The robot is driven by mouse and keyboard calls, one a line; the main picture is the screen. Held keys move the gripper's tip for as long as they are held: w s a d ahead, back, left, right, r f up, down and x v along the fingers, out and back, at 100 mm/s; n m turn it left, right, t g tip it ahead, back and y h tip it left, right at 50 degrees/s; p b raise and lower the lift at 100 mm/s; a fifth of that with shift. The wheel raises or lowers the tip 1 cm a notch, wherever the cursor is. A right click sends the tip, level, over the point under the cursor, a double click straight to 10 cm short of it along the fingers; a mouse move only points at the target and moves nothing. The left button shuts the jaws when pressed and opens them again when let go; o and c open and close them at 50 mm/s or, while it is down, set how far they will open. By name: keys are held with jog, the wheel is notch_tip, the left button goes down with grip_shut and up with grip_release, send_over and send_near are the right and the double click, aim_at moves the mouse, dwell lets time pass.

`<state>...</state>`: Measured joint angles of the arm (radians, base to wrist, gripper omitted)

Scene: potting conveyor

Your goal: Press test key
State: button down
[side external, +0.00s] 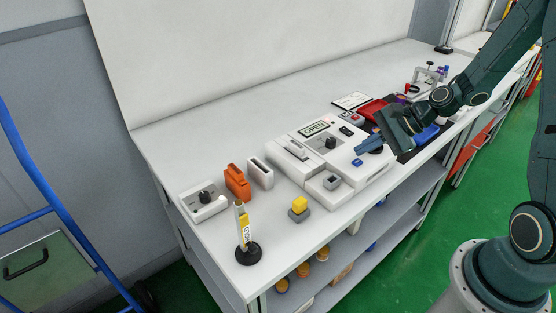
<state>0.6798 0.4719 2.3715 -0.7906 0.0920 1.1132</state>
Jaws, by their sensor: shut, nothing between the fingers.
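A white device (290,158) lies on the bench with a small display (314,129) reading OPEN. On its top are a dark knob (330,142), a grey block-like key (332,183) near the front edge, and a small blue key (357,162) on the right. I cannot read a label that tells which one is the test key. My gripper (360,149) has blue fingers and is shut and empty. It appears over the right part of the device, close above the blue key in the picture. The exact height gap is unclear. My gripper and wrist hide part of the device's right end.
A yellow button on a grey base (299,208), a stand with a yellow label (243,232), a white knob box (204,201), an orange holder (237,182) and a white holder (260,172) stand left. The back bench is clear.

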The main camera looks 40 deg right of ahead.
aim_at(362, 162)
jog(key=shift+r, duration=2.25)
jog(key=s+a+r+n+h, duration=0.3)
jog(key=s+r+n, duration=0.4)
jog(key=s+n, duration=0.2)
jog(key=s+a+r+n+g+h, duration=0.1)
jog(key=s+a+r+n+h, duration=0.2)
jog(key=s+r+n, duration=0.3)
jog(key=s+n, duration=0.3)
jog(key=s, duration=0.1)
jog(key=shift+s+a+r+n, duration=0.2)
jog(key=shift+s+r+n, duration=0.1)
jog(key=shift+r, duration=0.1)
